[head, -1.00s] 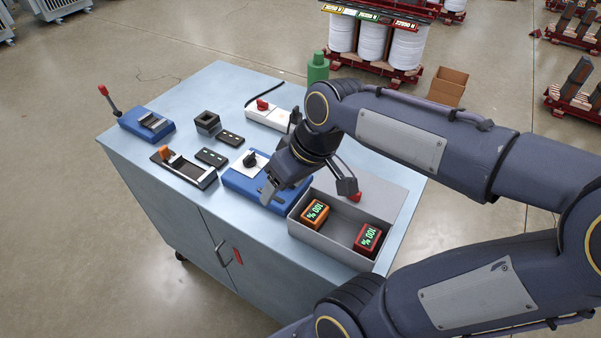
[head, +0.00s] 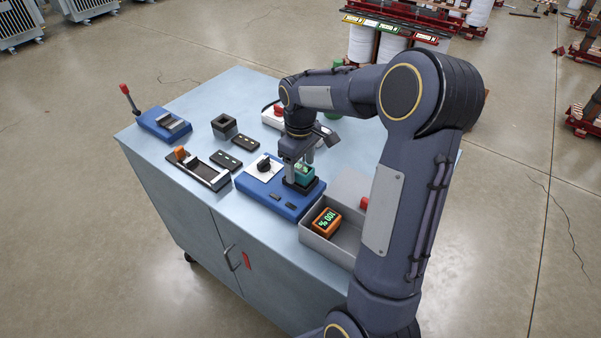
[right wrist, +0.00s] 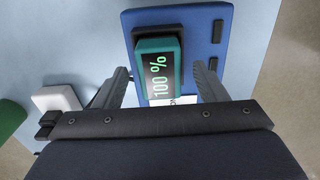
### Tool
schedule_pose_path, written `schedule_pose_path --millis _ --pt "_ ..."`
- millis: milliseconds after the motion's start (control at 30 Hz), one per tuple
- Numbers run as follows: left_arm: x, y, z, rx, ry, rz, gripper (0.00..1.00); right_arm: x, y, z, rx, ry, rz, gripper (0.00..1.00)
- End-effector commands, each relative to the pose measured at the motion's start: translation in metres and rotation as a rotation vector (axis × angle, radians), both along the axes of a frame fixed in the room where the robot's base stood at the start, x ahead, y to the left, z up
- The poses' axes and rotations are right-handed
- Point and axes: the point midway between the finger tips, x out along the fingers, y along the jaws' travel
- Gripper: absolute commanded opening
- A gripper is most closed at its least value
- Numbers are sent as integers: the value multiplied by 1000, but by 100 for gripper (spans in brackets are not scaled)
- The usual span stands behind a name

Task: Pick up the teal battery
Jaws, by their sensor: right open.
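The teal battery (head: 300,176) sits upright in the dark socket of the blue charger base (head: 264,197). In the right wrist view the battery (right wrist: 158,72) shows a green "100 %" on its top, and the blue base (right wrist: 197,55) lies under it. My right gripper (head: 297,168) is directly above the battery, pointing down. In the right wrist view its two fingers (right wrist: 165,78) are spread wide on either side of the battery, with a gap on each side. The jaws are open and empty. My left gripper is not in view.
A grey bin (head: 313,240) with an orange battery (head: 326,221) stands to the right of the base; my arm hides part of it. Left of the base are a black tray (head: 206,172), a dark square holder (head: 224,126) and a blue lever device (head: 160,124). The near left tabletop is clear.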

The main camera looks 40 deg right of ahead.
Motion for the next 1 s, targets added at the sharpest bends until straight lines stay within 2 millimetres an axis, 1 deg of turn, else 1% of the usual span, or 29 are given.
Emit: schedule_pose_path --millis 33,133,367,400,833,867,1000 --pt "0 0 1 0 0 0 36 -1 0 -7 0 2 -1 65" --pt "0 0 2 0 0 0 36 -1 0 -15 0 1 -1 65" --pt "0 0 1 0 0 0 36 -1 0 -18 -1 -1 -2 65" --pt "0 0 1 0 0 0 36 -1 0 -18 -1 -1 -2 64" --pt "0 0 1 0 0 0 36 0 0 -17 0 -2 -2 8" --pt "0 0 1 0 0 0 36 0 0 -17 -1 -3 -2 6" --pt "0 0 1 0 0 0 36 0 0 -17 -1 -3 -2 6"
